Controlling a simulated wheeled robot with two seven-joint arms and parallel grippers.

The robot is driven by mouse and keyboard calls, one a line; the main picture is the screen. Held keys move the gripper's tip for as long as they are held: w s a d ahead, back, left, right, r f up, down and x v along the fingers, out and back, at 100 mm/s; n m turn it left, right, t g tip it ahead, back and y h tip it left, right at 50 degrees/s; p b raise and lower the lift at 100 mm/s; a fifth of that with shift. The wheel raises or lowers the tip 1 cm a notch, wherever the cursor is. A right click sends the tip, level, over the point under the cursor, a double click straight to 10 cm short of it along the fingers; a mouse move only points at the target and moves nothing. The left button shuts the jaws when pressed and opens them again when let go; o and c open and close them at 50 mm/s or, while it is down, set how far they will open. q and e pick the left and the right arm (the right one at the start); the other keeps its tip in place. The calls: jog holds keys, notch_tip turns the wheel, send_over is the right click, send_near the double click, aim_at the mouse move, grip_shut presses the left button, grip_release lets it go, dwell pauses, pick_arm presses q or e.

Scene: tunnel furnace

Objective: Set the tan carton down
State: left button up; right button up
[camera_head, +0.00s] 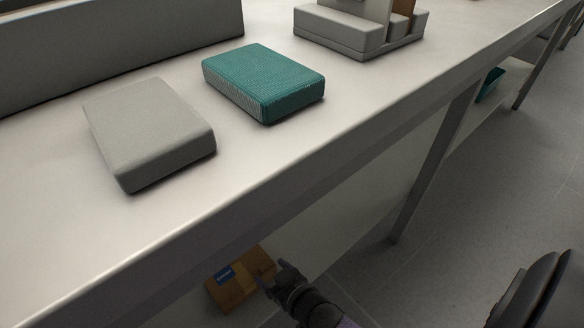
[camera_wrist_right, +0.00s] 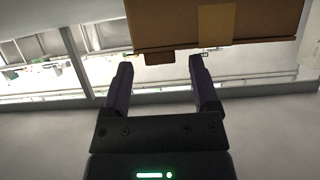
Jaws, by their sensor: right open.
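The tan carton (camera_head: 232,291), with a blue label on it, is below the tabletop, at the lower shelf under the table's front edge. My right gripper (camera_head: 276,282) is close beside the carton, at its right in the head view. In the right wrist view the carton (camera_wrist_right: 175,22) fills the top, just beyond the fingertips. The right gripper (camera_wrist_right: 160,65) is open, with nothing between its fingers. Whether a fingertip touches the carton, and what lies under it, I cannot tell. My left gripper is not in view.
The long table (camera_head: 330,110) overhangs the carton; its leg (camera_head: 433,165) stands to the right. On top are a grey block (camera_head: 148,130), a teal block (camera_head: 263,80) and a grey stepped holder (camera_head: 340,30). A teal item (camera_head: 490,84) sits farther along below.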

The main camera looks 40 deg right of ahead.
jog(key=p+v, duration=0.2)
jog(key=shift+s+r, duration=0.2)
jog(key=shift+r, duration=0.2)
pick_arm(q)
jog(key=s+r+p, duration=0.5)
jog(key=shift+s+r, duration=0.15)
pick_arm(e)
jog(key=v, duration=0.9)
jog(key=shift+s, duration=0.3)
jog(key=shift+f, duration=0.15)
